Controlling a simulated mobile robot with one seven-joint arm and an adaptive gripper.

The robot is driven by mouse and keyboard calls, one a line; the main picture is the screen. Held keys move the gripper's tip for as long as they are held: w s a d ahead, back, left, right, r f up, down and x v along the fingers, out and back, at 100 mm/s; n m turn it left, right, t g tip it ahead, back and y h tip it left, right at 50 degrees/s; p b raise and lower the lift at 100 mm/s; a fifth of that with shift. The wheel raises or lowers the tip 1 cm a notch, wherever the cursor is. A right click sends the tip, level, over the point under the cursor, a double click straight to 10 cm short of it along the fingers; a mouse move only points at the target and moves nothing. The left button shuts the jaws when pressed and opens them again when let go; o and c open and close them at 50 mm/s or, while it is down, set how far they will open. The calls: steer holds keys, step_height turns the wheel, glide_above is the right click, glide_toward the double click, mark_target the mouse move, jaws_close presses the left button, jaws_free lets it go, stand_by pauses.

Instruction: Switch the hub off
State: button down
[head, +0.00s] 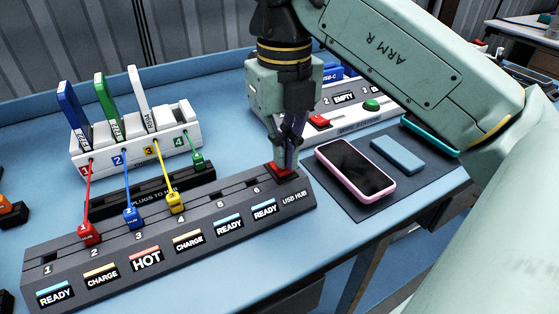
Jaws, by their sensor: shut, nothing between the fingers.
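The USB hub (160,239) is a long dark grey sloped box on the blue table, with numbered slots and a row of label plates reading READY, CHARGE, HOT, CHARGE, READY, READY. A red switch (280,175) sits at its right end, above the words USB HUB. My gripper (284,166) points down with its fingers shut right over the red switch. The fingertips look to be touching it, and they partly cover it. I cannot tell whether the switch is pressed. Red, blue and yellow plugs (175,200) stand in several of the hub's slots.
A white block (125,150) with upright coloured sticks and cables stands behind the hub. A pink-framed phone (355,172) and a blue slab (397,155) lie on a dark mat at right. A white USB-C box (345,118) stands behind my gripper.

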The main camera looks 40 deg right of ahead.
steer(key=shift+f+b, duration=0.45)
steer(key=shift+f, duration=0.15)
steer(key=shift+r, duration=0.15)
step_height(320, 180, up, 7)
steer(key=p, duration=0.5)
steer(key=shift+p, duration=0.3)
steer(key=shift+s+f, duration=0.1)
steer(key=shift+f, duration=0.1)
stand_by(0.4)
